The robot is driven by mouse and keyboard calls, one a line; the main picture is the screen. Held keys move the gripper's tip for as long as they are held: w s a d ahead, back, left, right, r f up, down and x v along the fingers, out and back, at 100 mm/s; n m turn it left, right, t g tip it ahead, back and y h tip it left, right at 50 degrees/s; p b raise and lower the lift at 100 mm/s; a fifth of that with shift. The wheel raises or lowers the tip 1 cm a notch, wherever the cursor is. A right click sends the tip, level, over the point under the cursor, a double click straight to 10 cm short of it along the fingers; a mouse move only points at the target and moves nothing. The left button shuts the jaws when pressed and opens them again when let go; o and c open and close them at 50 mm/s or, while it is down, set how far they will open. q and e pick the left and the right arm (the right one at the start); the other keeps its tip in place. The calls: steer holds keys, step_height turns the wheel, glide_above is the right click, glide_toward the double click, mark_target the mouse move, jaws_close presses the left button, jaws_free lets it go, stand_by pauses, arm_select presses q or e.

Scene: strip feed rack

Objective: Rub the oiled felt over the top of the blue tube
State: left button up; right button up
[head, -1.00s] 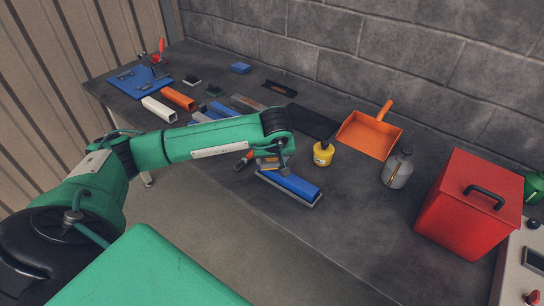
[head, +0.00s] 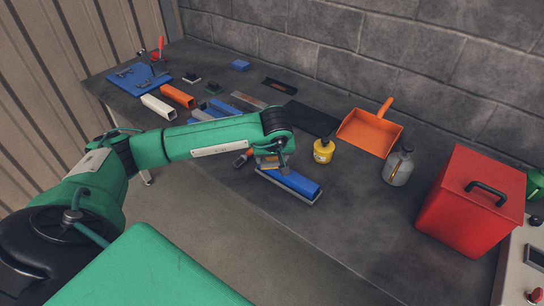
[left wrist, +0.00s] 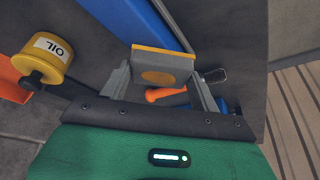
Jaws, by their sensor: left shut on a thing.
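The blue tube (head: 303,184) lies along a grey holder (head: 311,202) near the table's front edge. In the left wrist view the tube (left wrist: 140,25) runs from the top left, just beyond my gripper. My left gripper (left wrist: 160,80) is shut on the felt block (left wrist: 162,68), a grey block with a yellow edge and an orange disc. In the head view my gripper (head: 272,160) is at the tube's far-left end and hides that end. I cannot tell whether the felt touches the tube. My right gripper is not in view.
A yellow oil pot (head: 323,152) stands just right of my gripper; an orange dustpan (head: 368,134) and a grey can (head: 398,168) are beyond it. A red bin (head: 468,203) stands at right. An orange-handled tool (left wrist: 165,94) lies close by.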

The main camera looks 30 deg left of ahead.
arm_select(q)
steer(key=shift+f, duration=0.15)
steer(key=o, duration=0.6)
steer(key=shift+r, duration=0.4)
steer(key=c, duration=0.7)
steer(key=shift+o, duration=0.2)
